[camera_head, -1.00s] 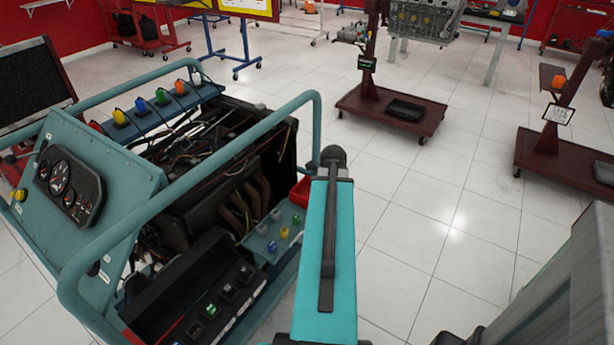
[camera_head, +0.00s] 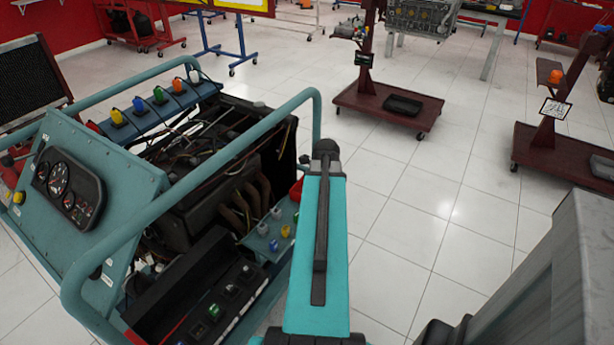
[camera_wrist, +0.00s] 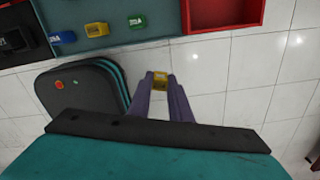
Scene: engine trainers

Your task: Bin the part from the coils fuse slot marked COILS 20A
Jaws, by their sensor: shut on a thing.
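My gripper (camera_wrist: 161,77) is shut on a small yellow fuse (camera_wrist: 161,84), held between its two purple fingertips above the white floor. In the wrist view the teal fuse panel (camera_wrist: 112,42) lies up and to the left of the fuse, apart from it. The red bin (camera_wrist: 222,12) is up and to the right; what shows of its inside looks empty. In the head view my arm hides the gripper and most of the red bin (camera_head: 297,188). The fuse panel (camera_head: 258,243) shows left of my arm. The COILS 20A marking cannot be read.
A blue fuse (camera_wrist: 62,37), a green fuse (camera_wrist: 136,20) and another yellow fuse (camera_wrist: 97,29) sit on the panel. The engine trainer's teal tube frame (camera_head: 316,110) rises left of my arm. Wheeled dark red stands (camera_head: 390,112) are farther off, with clear floor between.

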